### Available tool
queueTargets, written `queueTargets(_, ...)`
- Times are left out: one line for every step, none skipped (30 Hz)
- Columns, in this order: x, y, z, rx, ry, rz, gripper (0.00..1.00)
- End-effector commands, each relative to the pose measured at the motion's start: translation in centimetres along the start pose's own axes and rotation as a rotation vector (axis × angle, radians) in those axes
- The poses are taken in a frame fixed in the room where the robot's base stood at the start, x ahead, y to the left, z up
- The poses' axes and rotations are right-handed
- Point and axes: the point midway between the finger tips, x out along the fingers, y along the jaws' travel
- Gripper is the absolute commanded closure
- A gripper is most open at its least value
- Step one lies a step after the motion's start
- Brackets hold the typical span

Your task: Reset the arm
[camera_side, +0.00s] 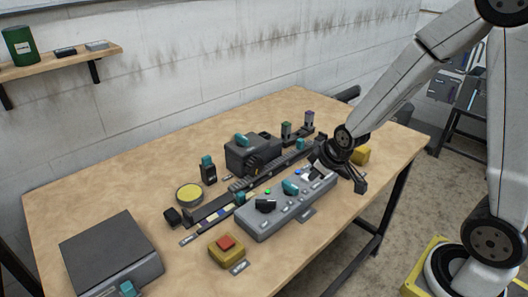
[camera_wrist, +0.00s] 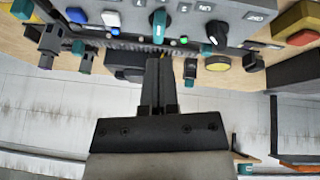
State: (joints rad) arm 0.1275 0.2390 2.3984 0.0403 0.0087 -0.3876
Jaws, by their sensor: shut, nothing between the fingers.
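My gripper (camera_side: 322,166) is above the right end of the grey control panel (camera_side: 262,226). Its fingers are together and hold nothing; they also show shut in the middle of the wrist view (camera_wrist: 159,75). The panel carries a teal knob (camera_side: 290,187), a black knob (camera_side: 265,205) and a blue button (camera_side: 297,171). In the wrist view the teal knob (camera_wrist: 159,26) and black knob (camera_wrist: 217,31) stand beyond the fingertips. I cannot tell whether the fingers touch anything. My gripper partly hides the panel's far right end.
A dark rail (camera_side: 212,207) runs behind the panel, with a dark grey box (camera_side: 245,155) behind it. A yellow box with a red button (camera_side: 226,246) is in front left. A flat dark box (camera_side: 108,255) is at the left. The table's (camera_side: 90,195) back left is clear.

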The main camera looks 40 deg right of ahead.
Motion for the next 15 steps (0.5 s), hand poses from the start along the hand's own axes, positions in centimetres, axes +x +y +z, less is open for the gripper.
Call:
queueTargets(-1.1, -1.2, 0.7, 0.028, -0.03, -0.024, 1.0)
queueTargets(-1.6, -1.8, 1.2, 0.05, -0.052, -0.036, 1.0)
queueTargets(-2.4, -2.6, 1.9, 0.077, -0.081, -0.05, 1.0)
queueTargets(-2.9, -3.2, 2.5, 0.097, -0.103, -0.059, 1.0)
queueTargets(-3.3, -3.6, 3.0, 0.116, -0.124, -0.067, 1.0)
queueTargets(-3.9, -4.2, 3.6, 0.139, -0.15, -0.075, 1.0)
queueTargets(-4.3, -4.6, 4.1, 0.154, -0.168, -0.079, 1.0)
queueTargets(-4.7, -4.9, 4.5, 0.168, -0.184, -0.082, 1.0)
queueTargets(-5.0, -5.3, 5.0, 0.184, -0.202, -0.086, 1.0)
queueTargets(-5.3, -5.5, 5.3, 0.194, -0.216, -0.087, 1.0)
queueTargets(-5.5, -5.7, 5.6, 0.202, -0.225, -0.088, 1.0)
queueTargets(-5.7, -5.8, 5.9, 0.212, -0.236, -0.089, 1.0)
queueTargets(-5.8, -5.9, 6.0, 0.217, -0.242, -0.09, 1.0)
queueTargets(-5.9, -6.0, 6.2, 0.22, -0.247, -0.09, 1.0)
queueTargets(-6.0, -6.1, 6.3, 0.224, -0.252, -0.09, 1.0)
